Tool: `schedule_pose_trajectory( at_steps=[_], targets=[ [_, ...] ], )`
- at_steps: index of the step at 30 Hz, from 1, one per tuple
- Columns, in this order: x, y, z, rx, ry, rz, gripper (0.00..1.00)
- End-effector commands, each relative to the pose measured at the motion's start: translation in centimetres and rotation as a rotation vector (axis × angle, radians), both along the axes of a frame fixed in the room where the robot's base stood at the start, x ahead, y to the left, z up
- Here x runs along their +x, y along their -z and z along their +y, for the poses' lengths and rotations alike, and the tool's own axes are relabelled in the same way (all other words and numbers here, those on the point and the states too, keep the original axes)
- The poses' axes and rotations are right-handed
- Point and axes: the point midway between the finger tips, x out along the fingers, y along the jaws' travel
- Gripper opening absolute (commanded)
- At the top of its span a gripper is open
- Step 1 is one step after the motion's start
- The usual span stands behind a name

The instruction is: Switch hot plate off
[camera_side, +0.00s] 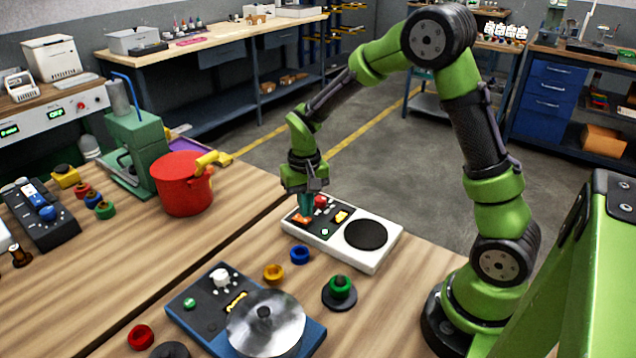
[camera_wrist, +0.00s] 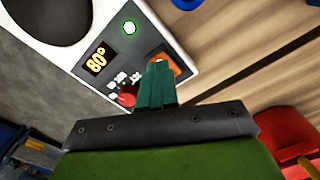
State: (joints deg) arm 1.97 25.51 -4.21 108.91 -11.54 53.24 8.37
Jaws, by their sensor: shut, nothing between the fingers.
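The white hot plate (camera_side: 385,250) stands on the bench below my gripper, with a black round heating disc (camera_side: 366,234) at its right end in the side view. Its dark panel carries an orange switch (camera_wrist: 172,70), a red knob (camera_wrist: 127,97), a green-lit round button (camera_wrist: 130,27) and a lit display (camera_wrist: 96,60) reading 80°. My gripper (camera_side: 304,212) is shut and empty, pointing down over the panel's near left end. In the wrist view its teal fingertips (camera_wrist: 158,68) overlap the orange switch and partly hide it. I cannot tell whether they touch it.
A blue device with a steel disc (camera_side: 265,323) stands in front. A red pot (camera_side: 184,185) and a green press (camera_side: 135,150) stand behind left. Bare bench lies left of the hot plate.

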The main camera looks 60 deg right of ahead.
Motion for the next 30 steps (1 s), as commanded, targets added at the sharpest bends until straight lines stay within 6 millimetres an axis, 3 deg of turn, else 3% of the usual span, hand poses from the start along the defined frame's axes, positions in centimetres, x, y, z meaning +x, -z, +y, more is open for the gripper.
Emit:
schedule_pose_trajectory(
  at_steps=[30],
  targets=[
    [0.0,1.3,0.0,0.0,0.0,0.001,0.0]
  ],
)
